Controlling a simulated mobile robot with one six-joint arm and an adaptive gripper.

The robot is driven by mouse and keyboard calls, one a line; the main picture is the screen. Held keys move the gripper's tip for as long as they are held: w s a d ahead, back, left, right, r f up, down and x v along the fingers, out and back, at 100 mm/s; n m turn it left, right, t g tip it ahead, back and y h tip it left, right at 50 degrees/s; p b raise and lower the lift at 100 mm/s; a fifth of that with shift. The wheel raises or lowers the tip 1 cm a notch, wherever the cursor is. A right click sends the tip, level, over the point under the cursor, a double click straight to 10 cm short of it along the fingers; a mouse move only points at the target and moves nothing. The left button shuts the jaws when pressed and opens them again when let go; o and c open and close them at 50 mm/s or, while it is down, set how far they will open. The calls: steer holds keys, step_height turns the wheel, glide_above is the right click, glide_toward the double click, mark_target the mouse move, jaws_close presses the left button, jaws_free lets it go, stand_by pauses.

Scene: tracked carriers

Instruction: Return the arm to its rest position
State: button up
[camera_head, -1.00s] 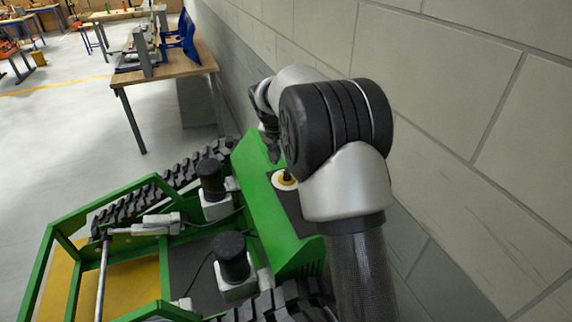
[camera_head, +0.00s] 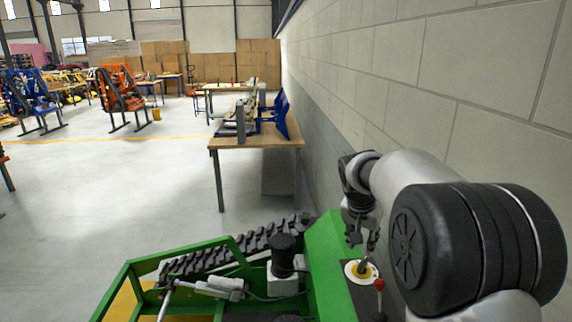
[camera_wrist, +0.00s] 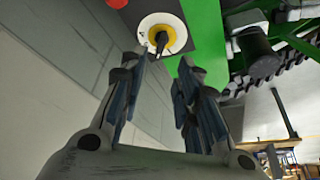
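My arm stands at the right of the head view, bent beside the block wall. My gripper (camera_head: 362,240) is small there, pointing down just above the green tracked carrier (camera_head: 322,245). In the wrist view my gripper (camera_wrist: 158,75) shows its dark fingers spread apart with nothing between them. Beyond the fingertips is a black rotary knob on a yellow and white disc (camera_wrist: 161,36). The disc also shows below my gripper in the head view (camera_head: 352,272). The fingers look apart from the knob, but the exact gap is hard to tell.
The block wall (camera_head: 430,80) runs close along the right side. A red-topped lever (camera_head: 380,286) stands beside the disc, close to my arm. A wooden table (camera_head: 265,138) with blue and grey parts stands ahead. Open floor (camera_head: 120,190) lies to the left.

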steer(key=s+a+r+n+y, duration=0.1)
steer(key=s+a+r+n, duration=0.2)
steer(key=s, duration=0.7)
steer(key=s+a+r+n, duration=0.1)
steer(key=s+a+r, duration=0.25)
steer(key=s, duration=0.75)
steer(key=s+a+f+n, duration=0.1)
steer(key=s+f, duration=0.1)
steer(key=s, duration=0.6)
steer(key=s+a+f+n+t+y+b, duration=0.1)
steer(key=s+a+f+n, duration=0.1)
steer(key=s, duration=0.6)
steer(key=shift+s+f+y, duration=0.3)
steer(key=shift+f, duration=0.05)
steer(key=shift+a, duration=0.1)
